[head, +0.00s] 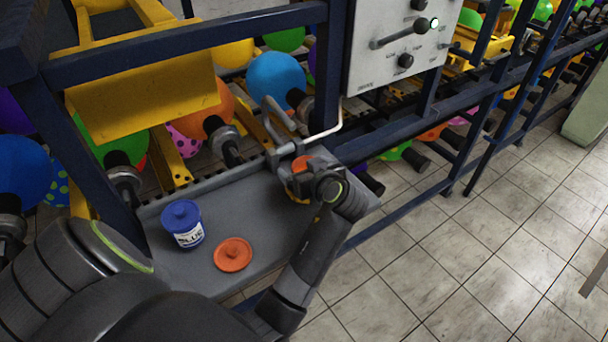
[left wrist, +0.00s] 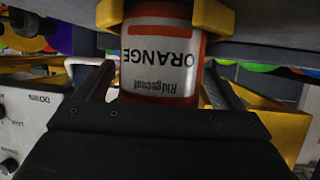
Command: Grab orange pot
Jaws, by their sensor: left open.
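The orange pot (head: 301,164) stands at the right end of the grey shelf (head: 262,208), partly hidden by my left arm. My left gripper (head: 290,150) is at the pot. In the left wrist view its open fingers (left wrist: 158,88) lie on either side of the pot; I cannot tell whether they touch it. My right gripper is not in view.
A blue pot (head: 182,224) and a loose orange lid (head: 233,254) are on the shelf, left of the orange pot. Dark blue frame bars (head: 190,38), a grey control panel (head: 395,45) and balloons (head: 275,78) stand close behind. The tiled floor (head: 480,240) at right is clear.

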